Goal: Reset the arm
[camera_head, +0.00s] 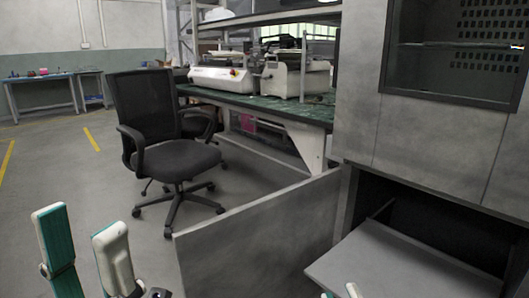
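My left gripper (80,228) is at the lower left of the head view. Its two pale fingers with green pads stand apart with nothing between them, over the floor. Only small tips of my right gripper (340,293) show at the bottom edge, in front of the open cabinet. The rest of it is cut off, so I cannot tell how far it is open.
A grey cabinet (437,130) stands at the right. Its lower door (262,240) is swung open, and a grey shelf (395,268) shows at the opening. A black office chair (168,150) stands left of a green-topped workbench (265,105) with machines. Floor at the left is clear.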

